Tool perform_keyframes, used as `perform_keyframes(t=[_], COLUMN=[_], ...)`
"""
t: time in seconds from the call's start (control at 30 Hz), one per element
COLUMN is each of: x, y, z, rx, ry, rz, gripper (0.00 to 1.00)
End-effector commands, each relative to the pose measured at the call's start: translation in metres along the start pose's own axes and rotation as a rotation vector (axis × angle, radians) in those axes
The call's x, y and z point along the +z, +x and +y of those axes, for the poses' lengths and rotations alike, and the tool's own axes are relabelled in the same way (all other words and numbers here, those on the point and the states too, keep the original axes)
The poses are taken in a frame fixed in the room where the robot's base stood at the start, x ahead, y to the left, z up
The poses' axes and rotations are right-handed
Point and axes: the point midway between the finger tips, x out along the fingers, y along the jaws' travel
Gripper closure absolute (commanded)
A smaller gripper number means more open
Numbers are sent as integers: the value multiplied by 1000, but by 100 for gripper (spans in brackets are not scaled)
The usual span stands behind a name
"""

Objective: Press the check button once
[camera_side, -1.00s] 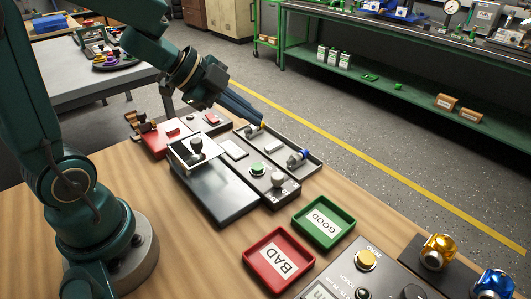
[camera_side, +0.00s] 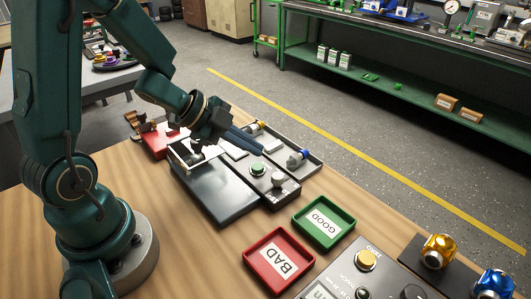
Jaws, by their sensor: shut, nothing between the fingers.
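A round green button (camera_side: 257,169) sits on a dark control box with a pale knob (camera_side: 278,180) near its front end. I cannot read a label that marks it as the check button. A yellow button (camera_side: 365,260) is on another grey panel at the lower right, by the word ZERO. My gripper (camera_side: 262,150) is shut and empty. Its blue-grey fingers point right and down, with the tips just behind the green button in the picture and apparently above the box. I cannot tell the exact height of the gap.
A grey tray (camera_side: 312,170) with small fittings lies behind the control box. A dark plate with a clamp (camera_side: 220,192) is to its left. A red BAD tray (camera_side: 279,262) and a green GOOD tray (camera_side: 324,222) stand in front. Bare wooden table (camera_side: 185,240) shows at the lower left.

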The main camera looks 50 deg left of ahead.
Motion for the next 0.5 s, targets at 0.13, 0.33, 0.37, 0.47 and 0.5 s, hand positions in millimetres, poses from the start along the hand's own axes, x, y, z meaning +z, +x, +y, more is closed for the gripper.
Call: perform_keyframes(t=[0.13, 0.33, 0.37, 0.47, 0.5], x=[5, 8, 8, 8, 8], y=[7, 10, 10, 10, 10], z=[5, 7, 7, 7, 7], rx=[1, -2, -2, -3, -3], ry=[-3, 1, 2, 3, 3], rz=[-1, -3, -3, -2, -2], gripper=[100, 100, 100, 100, 100])
